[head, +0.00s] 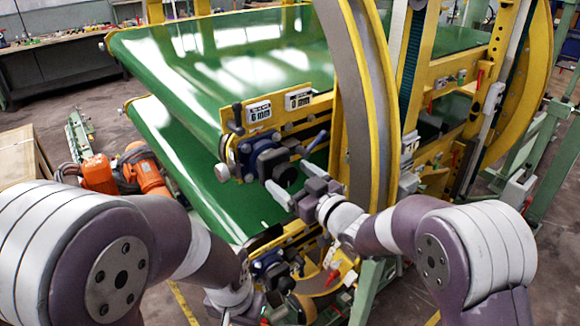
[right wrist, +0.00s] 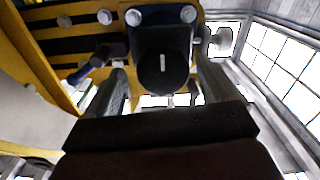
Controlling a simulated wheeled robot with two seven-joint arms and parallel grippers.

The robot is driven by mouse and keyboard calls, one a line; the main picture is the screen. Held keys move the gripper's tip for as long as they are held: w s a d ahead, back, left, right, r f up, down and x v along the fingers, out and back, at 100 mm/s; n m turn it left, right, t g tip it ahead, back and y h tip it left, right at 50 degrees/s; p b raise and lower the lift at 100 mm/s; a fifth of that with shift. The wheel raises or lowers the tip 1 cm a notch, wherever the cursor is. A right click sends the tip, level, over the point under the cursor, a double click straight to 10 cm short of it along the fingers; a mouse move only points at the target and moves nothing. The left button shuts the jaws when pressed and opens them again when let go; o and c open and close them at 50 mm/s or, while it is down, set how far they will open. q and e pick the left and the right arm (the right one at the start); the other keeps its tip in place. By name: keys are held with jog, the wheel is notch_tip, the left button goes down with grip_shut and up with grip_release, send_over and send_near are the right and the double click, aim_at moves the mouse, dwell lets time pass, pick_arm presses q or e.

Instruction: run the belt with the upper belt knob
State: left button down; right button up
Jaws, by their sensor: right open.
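The upper belt knob (right wrist: 166,72) is a round black knob with a white mark on its face. It sits on a blue drive housing (head: 262,157) at the near corner of the upper green belt (head: 215,75). My right gripper (head: 291,180) is open in front of that housing. In the right wrist view its two fingers (right wrist: 162,85) stand on either side of the knob, with gaps visible. I cannot tell how far the fingertips reach along it. My left arm comes down to the bottom edge in the head view; its gripper is mostly cut off there.
A yellow ring frame (head: 353,100) rises just right of my right gripper. A blue-handled lever (head: 316,141) juts out beside the housing. A lower green belt (head: 170,140) and a second blue drive (head: 270,268) lie below. An orange machine (head: 148,175) stands left.

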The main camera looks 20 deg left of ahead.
jog(key=shift+w+a, duration=0.3)
jog(key=shift+a, duration=0.6)
jog(key=shift+d, duration=0.2)
jog(key=c, duration=1)
jog(key=shift+f, duration=0.1)
jog(key=shift+c, duration=0.2)
jog(key=n+b, duration=1)
jog(key=b, duration=0.5)
jog(key=shift+f+n, duration=0.15)
jog(key=shift+n, duration=0.25)
jog(key=n+b, duration=0.3)
jog(key=n, duration=0.1)
jog(key=shift+n+b, duration=0.3)
jog(key=shift+b, duration=0.1)
jog(key=n+b, duration=0.3)
jog(key=n, duration=0.2)
jog(key=n+b, duration=0.3)
jog(key=n, duration=0.3)
jog(key=shift+n, duration=0.4)
jog(key=n+b, duration=0.3)
jog(key=n, duration=0.3)
pick_arm(q)
notch_tip(320, 180, down, 29)
jog(key=b, duration=0.2)
jog(key=shift+a+f, duration=0.15)
jog(key=shift+f, duration=0.05)
pick_arm(e)
jog(key=n, duration=0.5)
jog(key=shift+r, duration=0.25)
